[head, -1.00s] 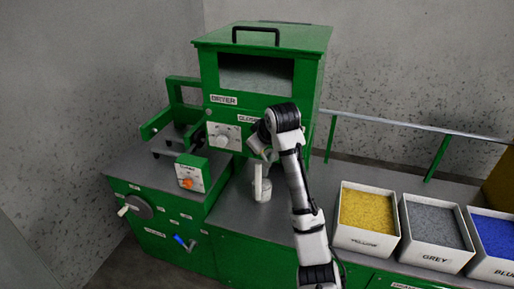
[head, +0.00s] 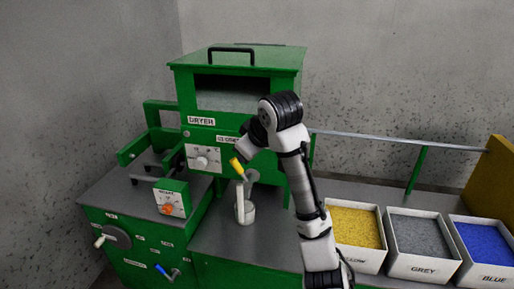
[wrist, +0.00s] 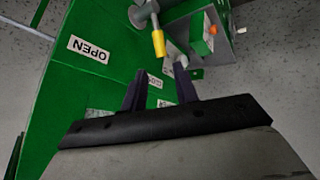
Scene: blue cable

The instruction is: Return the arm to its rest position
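My arm (head: 292,138) rises from the bottom of the head view and bends at a black joint in front of the green dryer (head: 205,143). In the wrist view my gripper (wrist: 160,78) shows two dark fingers standing apart with nothing between them. A yellow handle (wrist: 158,43) on a grey rod lies beyond the fingertips, apart from them. The yellow handle also shows in the head view (head: 237,167), just below the bent arm. The fingers cannot be made out in the head view.
A pale cup (head: 245,213) stands on the bench below the dryer. A small green box with an orange knob (head: 168,208) is at left. Bins of yellow (head: 355,227), grey (head: 422,236) and blue (head: 484,242) granules stand at right. A rail runs behind them.

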